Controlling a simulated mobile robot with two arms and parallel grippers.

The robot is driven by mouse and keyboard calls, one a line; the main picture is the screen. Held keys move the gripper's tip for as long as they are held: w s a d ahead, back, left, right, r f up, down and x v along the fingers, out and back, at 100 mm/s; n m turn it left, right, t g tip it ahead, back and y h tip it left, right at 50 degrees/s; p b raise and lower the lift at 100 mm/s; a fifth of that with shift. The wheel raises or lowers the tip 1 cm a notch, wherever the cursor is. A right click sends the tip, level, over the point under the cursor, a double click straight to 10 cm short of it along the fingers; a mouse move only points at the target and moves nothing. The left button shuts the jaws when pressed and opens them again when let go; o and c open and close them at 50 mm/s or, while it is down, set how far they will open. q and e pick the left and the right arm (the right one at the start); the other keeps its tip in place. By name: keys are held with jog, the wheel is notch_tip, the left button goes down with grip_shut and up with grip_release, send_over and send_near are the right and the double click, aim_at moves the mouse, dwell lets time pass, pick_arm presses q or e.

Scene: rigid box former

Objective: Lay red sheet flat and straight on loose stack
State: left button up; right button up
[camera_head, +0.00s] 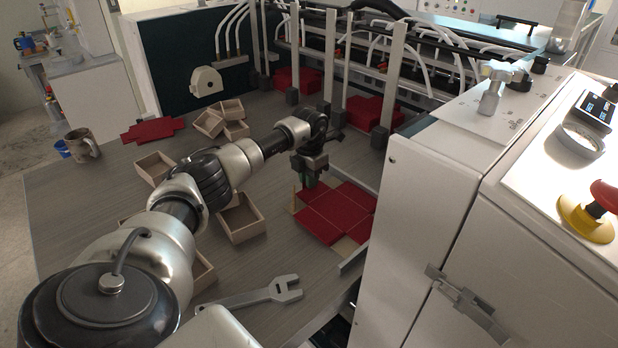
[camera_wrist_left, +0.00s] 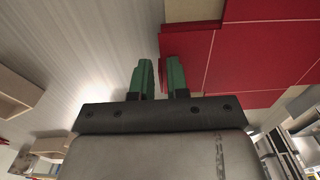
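A red cross-shaped sheet (camera_head: 350,204) with pale crease lines lies under and right of my left gripper (camera_head: 311,184). Tan board (camera_head: 345,246) shows at its corners. In the left wrist view the red sheet (camera_wrist_left: 262,55) fills the upper right. The green fingers of my left gripper (camera_wrist_left: 159,78) are a small gap apart, with nothing clearly held between them. The right finger is close to the sheet's edge; contact cannot be told. Another flat red stack (camera_head: 152,130) lies at the table's far left. My right gripper is out of view.
Several open tan boxes (camera_head: 242,218) stand left of the sheet, some behind my left arm. A wrench (camera_head: 262,295) lies at the front. Upright posts (camera_head: 393,75) and red stacks (camera_head: 372,112) stand behind. A white machine housing (camera_head: 425,190) bounds the right. Mugs (camera_head: 82,143) stand far left.

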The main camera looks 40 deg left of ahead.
pick_arm(q)
jog(key=shift+o, duration=1.2)
notch_tip(320, 180, up, 11)
jog(key=b, duration=0.1)
jog(key=shift+b, duration=0.4)
jog(key=shift+f, duration=0.2)
